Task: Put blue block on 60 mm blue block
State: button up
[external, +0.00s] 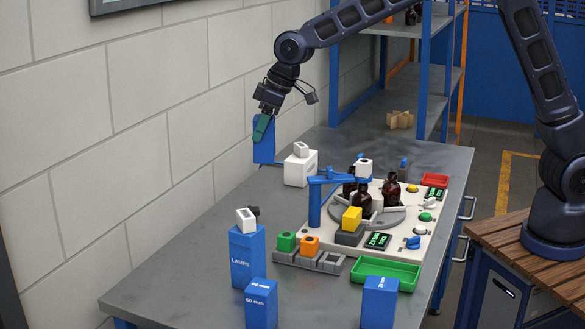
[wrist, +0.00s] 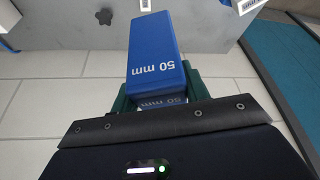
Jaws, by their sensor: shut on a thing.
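My gripper (external: 262,128) is shut on a tall blue block (external: 266,149) and holds it up in front of the wall, beyond the table's left edge. In the wrist view the held blue block (wrist: 153,45) sits between the green fingers (wrist: 160,92) and reads "50 mm". The 60 mm blue block (external: 261,307) stands at the table's near edge, its label small but apparently "60 mm". It is well apart from the held block, and nothing rests on its top.
A blue LAMPS box (external: 247,262) with a white item on top stands just behind the 60 mm block. Another blue block (external: 380,306) stands to the right. A device with amber bottles (external: 391,190) and a green tray (external: 386,274) fill the middle. A white box (external: 299,169) stands behind.

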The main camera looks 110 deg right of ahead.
jog(key=w+a+r+n+y, duration=0.15)
jog(key=w+a, duration=0.25)
jog(key=a, duration=0.7)
jog(key=w+a+r+n, duration=0.2)
jog(key=w+a+r, duration=0.15)
jog(key=a, duration=0.65)
jog(key=w+a+r+n+y, duration=0.15)
jog(key=w+a, duration=0.35)
jog(key=a, duration=0.6)
jog(key=shift+h, duration=0.5)
notch_tip(320, 180, down, 19)
jog(key=shift+w+f, duration=0.15)
jog(key=o, duration=1.1)
jog(key=shift+f, duration=0.15)
